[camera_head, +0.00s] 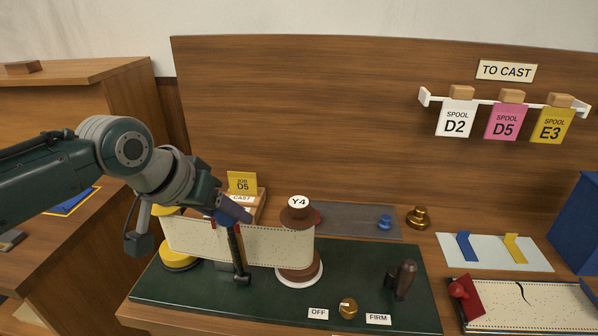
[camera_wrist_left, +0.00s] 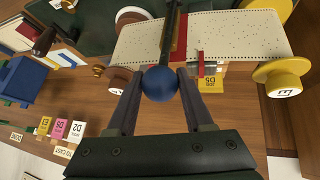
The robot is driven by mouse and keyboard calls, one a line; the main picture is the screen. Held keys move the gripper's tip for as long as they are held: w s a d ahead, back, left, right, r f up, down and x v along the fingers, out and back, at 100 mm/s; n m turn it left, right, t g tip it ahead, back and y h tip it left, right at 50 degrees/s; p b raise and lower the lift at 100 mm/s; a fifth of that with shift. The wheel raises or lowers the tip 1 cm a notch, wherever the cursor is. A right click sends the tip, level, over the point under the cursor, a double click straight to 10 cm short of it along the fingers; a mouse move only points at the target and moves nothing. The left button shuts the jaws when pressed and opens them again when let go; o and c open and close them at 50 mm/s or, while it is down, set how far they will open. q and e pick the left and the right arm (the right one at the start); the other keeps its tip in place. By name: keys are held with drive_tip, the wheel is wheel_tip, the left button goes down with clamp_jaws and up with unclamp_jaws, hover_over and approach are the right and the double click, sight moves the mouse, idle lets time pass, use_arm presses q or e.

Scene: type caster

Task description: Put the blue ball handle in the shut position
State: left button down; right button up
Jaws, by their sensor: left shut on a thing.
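The blue ball handle (camera_wrist_left: 159,84) sits between the two fingers of my left gripper (camera_wrist_left: 158,80) in the left wrist view, and the fingers are shut on it. In the head view my left gripper (camera_head: 232,208) covers most of the ball. The ball tops a black lever (camera_head: 238,255) that stands close to upright in front of a perforated paper strip (camera_head: 190,240). The strip runs from a yellow spool (camera_head: 178,258) at left to a brown spool marked Y4 (camera_head: 298,214) at right. My right gripper is in neither view.
A brass knob (camera_head: 348,308) sits between OFF and FIRM labels on the green plate (camera_head: 330,282). A dark upright handle (camera_head: 402,278) stands at the plate's right. A white-edged rack (camera_head: 480,98) with spool cards D2, D5 and E3 hangs on the back board.

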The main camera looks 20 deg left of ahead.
use_arm(q)
drive_tip(key=shift+w+a+g, duration=0.2)
drive_tip(key=shift+w+g, duration=0.2)
drive_tip(key=shift+w, duration=0.4)
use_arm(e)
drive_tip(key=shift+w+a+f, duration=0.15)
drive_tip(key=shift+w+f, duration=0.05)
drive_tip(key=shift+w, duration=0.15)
use_arm(q)
drive_tip(key=shift+a+f, duration=0.1)
drive_tip(key=shift+f, duration=0.05)
drive_tip(key=shift+c, duration=1.6)
unclamp_jaws()
drive_tip(key=shift+w, duration=0.15)
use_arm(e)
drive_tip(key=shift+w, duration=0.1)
use_arm(q)
drive_tip(key=shift+r, duration=0.25)
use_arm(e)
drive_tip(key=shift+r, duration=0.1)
use_arm(q)
drive_tip(key=shift+r, duration=0.2)
drive_tip(key=p+v, duration=0.1)
drive_tip(key=v, duration=0.8)
drive_tip(key=shift+p, duration=0.35)
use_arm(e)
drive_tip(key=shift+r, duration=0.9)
use_arm(q)
drive_tip(key=shift+a+r, duration=0.1)
drive_tip(key=shift+r, duration=0.05)
